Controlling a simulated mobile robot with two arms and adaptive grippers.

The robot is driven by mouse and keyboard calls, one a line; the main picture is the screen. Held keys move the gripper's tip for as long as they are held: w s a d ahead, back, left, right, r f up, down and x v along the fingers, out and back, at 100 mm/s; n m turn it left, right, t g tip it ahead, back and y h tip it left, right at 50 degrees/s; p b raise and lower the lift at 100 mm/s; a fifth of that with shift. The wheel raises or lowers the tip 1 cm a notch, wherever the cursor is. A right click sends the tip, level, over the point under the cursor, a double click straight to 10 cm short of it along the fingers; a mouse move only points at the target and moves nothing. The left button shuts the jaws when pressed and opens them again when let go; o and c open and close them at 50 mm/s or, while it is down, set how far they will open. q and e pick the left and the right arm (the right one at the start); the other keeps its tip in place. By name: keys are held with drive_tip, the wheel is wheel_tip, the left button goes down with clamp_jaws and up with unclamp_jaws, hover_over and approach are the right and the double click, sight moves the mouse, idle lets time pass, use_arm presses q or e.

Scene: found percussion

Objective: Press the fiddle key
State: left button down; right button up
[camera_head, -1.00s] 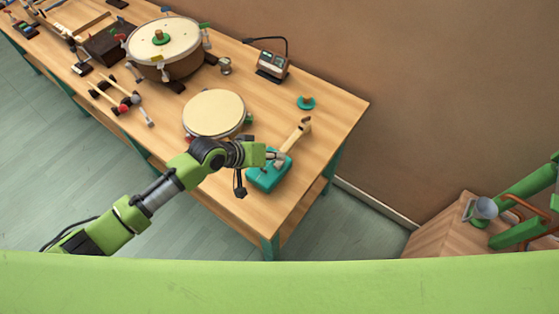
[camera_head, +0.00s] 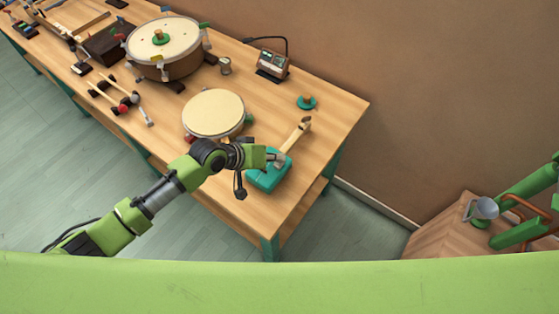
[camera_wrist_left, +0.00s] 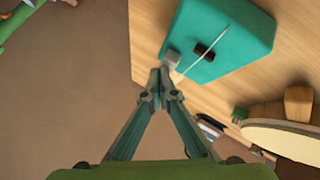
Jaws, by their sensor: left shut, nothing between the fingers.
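The fiddle is a teal box (camera_head: 265,180) with a pale wooden neck (camera_head: 297,134), near the right end of the table. In the left wrist view, the teal box (camera_wrist_left: 225,35) carries a thin string and a dark bridge (camera_wrist_left: 204,51). A small grey block (camera_wrist_left: 171,58), which looks like the key, is at its edge. My left gripper (camera_wrist_left: 160,76) is shut and empty, with its fingertips close to the grey block. I cannot tell whether they touch. In the head view, my left gripper (camera_head: 270,155) is over the box's far side. My right gripper is not in view.
A pale round drum (camera_head: 213,113) stands close to my left arm. A larger drum (camera_head: 164,41), mallets (camera_head: 122,104), a small device (camera_head: 272,65) and a green knob (camera_head: 306,102) are farther off.

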use_arm(q)
drive_tip(key=shift+f, duration=0.3)
idle(0.5)
drive_tip(key=shift+r+p, duration=0.95)
drive_tip(key=shift+r, duration=0.05)
wheel_tip(320, 180, up, 5)
drive_tip(key=p, duration=0.5)
drive_tip(key=shift+r, duration=0.1)
idle(2.5)
